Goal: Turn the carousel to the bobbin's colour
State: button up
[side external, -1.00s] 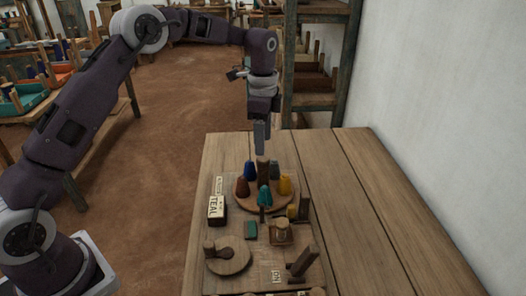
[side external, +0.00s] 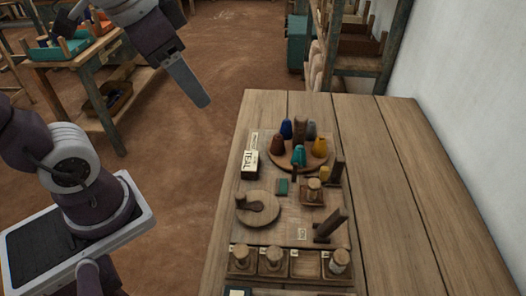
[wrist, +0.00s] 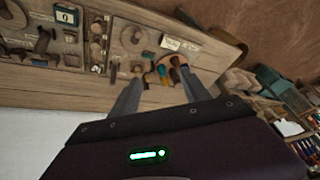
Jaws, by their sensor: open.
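The round wooden carousel (side external: 288,160) carries a teal cone (side external: 299,155) at the front, brown (side external: 278,145) and blue (side external: 286,128) cones at left, a grey cone (side external: 311,130) behind and a yellow cone (side external: 320,147) at right, around a wooden post (side external: 301,130). A box reading TEAL (side external: 250,164) stands left of it. A bobbin (side external: 313,190) stands on a small square base in front; its colour is unclear. My gripper (side external: 204,102) is in the air left of the table, away from the carousel. In the wrist view its fingers (wrist: 161,76) are apart and empty.
A disc with a crank knob (side external: 258,207), a small green block (side external: 282,187) and a tilted wooden lever (side external: 332,222) are on the board. Compartments with wooden pegs (side external: 273,258) line the front. The table's right side (side external: 400,200) is bare.

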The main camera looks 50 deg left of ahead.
jog(key=s+f+n, duration=0.2)
jog(key=s+f, duration=0.1)
jog(key=s, duration=0.2)
jog(key=w+r+m+g, duration=0.15)
jog(key=w+r, duration=0.25)
jog(key=w, duration=0.9)
jog(key=m+g, duration=0.3)
jog(key=m, duration=0.1)
send_over(301, 117)
jog(key=s, duration=0.1)
jog(key=shift+n, duration=0.25)
notch_tip(301, 117, down, 14)
jog(key=shift+d, duration=0.1)
jog(key=f, duration=0.5)
jog(key=w+f, duration=0.1)
jog(key=f, duration=0.2)
jog(key=shift+f, duration=0.5)
jog(key=shift+c, duration=0.4)
grip_shut()
